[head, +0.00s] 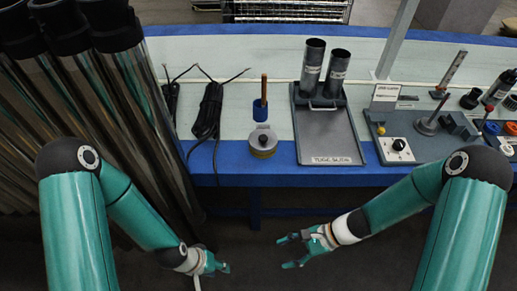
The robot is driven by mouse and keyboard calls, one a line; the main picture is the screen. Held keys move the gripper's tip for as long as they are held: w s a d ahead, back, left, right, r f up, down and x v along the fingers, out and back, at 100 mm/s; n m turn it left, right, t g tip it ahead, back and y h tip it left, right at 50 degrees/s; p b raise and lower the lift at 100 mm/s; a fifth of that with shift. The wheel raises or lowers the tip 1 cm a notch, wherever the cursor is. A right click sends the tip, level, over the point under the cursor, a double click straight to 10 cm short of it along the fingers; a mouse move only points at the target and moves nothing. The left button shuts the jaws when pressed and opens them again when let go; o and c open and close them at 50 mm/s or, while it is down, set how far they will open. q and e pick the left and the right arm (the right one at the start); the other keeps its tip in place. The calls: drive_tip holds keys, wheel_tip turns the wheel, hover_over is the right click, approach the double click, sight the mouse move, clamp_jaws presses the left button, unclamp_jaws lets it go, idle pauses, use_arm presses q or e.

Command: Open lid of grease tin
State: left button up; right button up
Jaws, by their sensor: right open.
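The grease tin (263,147) is a small round tin with a grey lid and a dark knob on top. It stands near the front edge of the table, and its lid appears seated on it. My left gripper (218,273) hangs below and in front of the table edge, left of the tin; its finger opening is unclear from this angle. My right gripper (283,251) is open and empty, also in front of the table and below the tin. Neither gripper touches the tin.
A blue holder (260,110) with a brown stick stands behind the tin. Black cables (207,112) lie to its left. A grey tray (327,134) with two dark tubes (312,66) is on the right, beside a tool panel (425,145). Long metal tubes (125,110) stand at left.

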drive_tip(key=w+a+r+m+t+y+b, duration=0.1)
drive_tip(key=w+r+m+t+y+b, duration=0.15)
drive_tip(key=w+m+t, duration=0.65)
drive_tip(key=m+t+b, duration=0.3)
drive_tip(key=t, duration=0.2)
approach(263, 137)
use_arm(q)
wheel_tip(263, 137, down, 8)
drive_tip(key=shift+f+b, duration=0.15)
drive_tip(key=shift+b, duration=0.25)
use_arm(e)
drive_tip(key=x, duration=1)
drive_tip(key=shift+f, duration=0.15)
clamp_jaws()
